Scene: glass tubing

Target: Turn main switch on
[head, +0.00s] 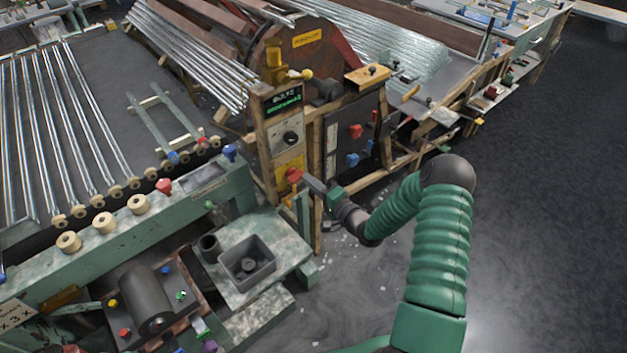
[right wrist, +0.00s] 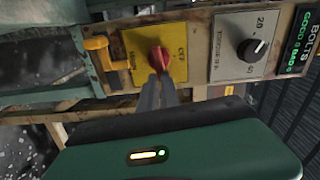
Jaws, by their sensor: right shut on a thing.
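The main switch is a red knob (right wrist: 159,58) on a yellow plate (right wrist: 178,42) with dark lettering too small to read surely. In the head view the red knob (head: 293,174) is low on the wooden control post. My right gripper (head: 308,182) reaches it from the right. In the right wrist view its narrow fingers (right wrist: 159,77) are shut on the red knob, whose lower part they hide. The exact angle of the knob is hard to tell. My left gripper does not show.
A grey plate with a black dial (head: 290,137) and a lit green display (head: 284,99) sit above the switch. A yellow handle (right wrist: 97,44) is beside the yellow plate. A green bench with a grey box (head: 247,262) stands below left. Open dark floor lies right.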

